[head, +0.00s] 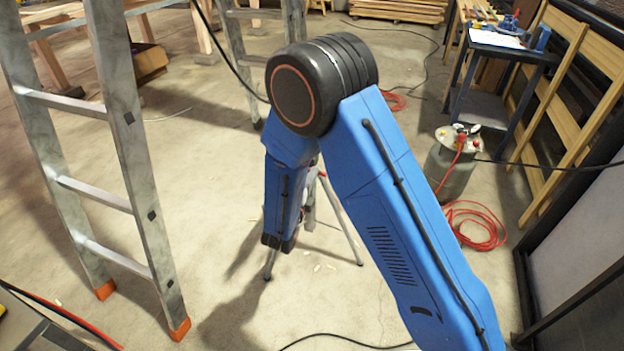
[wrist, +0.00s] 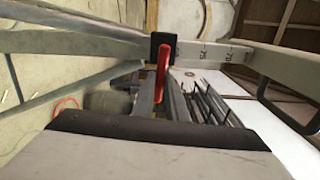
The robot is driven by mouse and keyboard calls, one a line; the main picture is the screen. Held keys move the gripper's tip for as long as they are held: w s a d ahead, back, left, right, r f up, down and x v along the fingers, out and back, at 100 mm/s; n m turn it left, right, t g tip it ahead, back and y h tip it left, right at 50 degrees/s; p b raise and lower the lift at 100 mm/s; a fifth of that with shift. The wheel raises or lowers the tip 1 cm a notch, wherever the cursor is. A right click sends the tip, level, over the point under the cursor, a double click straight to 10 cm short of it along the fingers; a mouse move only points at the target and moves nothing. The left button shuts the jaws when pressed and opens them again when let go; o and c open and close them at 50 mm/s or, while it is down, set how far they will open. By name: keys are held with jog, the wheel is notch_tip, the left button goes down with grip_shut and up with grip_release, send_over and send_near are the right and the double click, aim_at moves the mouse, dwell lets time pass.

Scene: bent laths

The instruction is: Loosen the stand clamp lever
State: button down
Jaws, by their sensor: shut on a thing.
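The red lever (wrist: 163,68) shows in the middle of the wrist view, on a small black clamp (wrist: 164,40). Pale grey bars run from the clamp to both sides; the right one bears dark marks. My gripper (wrist: 158,117) fills the bottom as a wide grey block with a dark edge. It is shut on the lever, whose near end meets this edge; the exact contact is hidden. In the head view the stand (head: 345,222) is a thin-legged tripod, its upper part mostly hidden behind my blue arm. The gripper's jaws cannot be made out there.
A tall ladder (head: 130,130) with orange feet stands left of my arm. A grey gas tank (head: 452,172) and a coiled red hose (head: 478,228) are at right. A small dark table (head: 505,50) stands behind them. A black cable (head: 330,337) crosses the front floor. Floor around the tripod is mostly clear.

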jog(key=shift+a+r+n, duration=0.1)
jog(key=shift+r+n, duration=0.05)
jog(key=shift+n, duration=0.35)
jog(key=c, duration=1.8)
grip_release()
jog(key=shift+o, duration=0.2)
jog(key=shift+s, duration=0.1)
jog(key=v, duration=1.7)
jog(key=shift+s, duration=0.15)
